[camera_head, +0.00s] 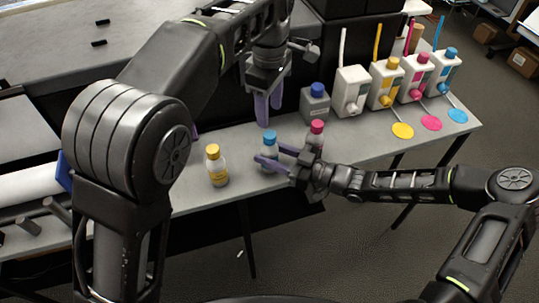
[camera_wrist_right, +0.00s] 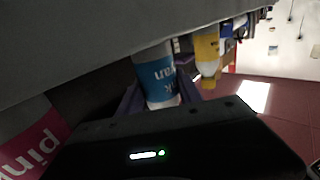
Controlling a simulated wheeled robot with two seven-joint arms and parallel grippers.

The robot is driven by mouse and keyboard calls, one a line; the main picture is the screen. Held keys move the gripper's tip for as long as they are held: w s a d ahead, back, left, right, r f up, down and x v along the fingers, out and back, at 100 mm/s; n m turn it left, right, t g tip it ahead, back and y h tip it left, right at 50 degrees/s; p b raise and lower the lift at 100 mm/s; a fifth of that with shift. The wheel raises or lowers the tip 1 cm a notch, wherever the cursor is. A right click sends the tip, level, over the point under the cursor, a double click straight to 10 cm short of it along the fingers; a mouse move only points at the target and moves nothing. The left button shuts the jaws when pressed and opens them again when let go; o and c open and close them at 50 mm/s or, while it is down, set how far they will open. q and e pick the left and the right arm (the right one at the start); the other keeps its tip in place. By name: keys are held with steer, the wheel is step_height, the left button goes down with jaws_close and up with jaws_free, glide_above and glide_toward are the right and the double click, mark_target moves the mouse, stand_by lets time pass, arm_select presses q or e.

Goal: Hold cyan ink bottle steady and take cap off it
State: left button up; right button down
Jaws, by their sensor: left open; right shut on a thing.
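The cyan ink bottle (camera_head: 270,151) stands upright near the front edge of the grey table, with its blue cap (camera_head: 269,136) on top. My right gripper (camera_head: 268,160) is shut on the bottle's body from the right. In the right wrist view, the bottle's cyan label (camera_wrist_right: 158,77) shows between the purple fingers. My left gripper (camera_head: 269,112) is open, empty and pointing down, above and behind the cap in the picture and apart from it.
A yellow bottle (camera_head: 217,167) stands to the left and a magenta-capped bottle (camera_head: 317,132) close to the right, behind my right gripper. A grey bottle (camera_head: 315,103) and several ink tanks (camera_head: 351,92) line the back right. Coloured ink patches (camera_head: 402,131) lie before the tanks.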

arm_select(q)
steer(key=m, duration=0.3)
steer(key=shift+m, duration=0.4)
steer(key=m, duration=0.9)
steer(key=shift+m, duration=0.4)
steer(key=m, duration=0.7)
steer(key=shift+m, duration=0.4)
steer(key=m, duration=0.9)
steer(key=shift+m, duration=0.4)
steer(key=m, duration=0.4)
steer(key=shift+m, duration=0.4)
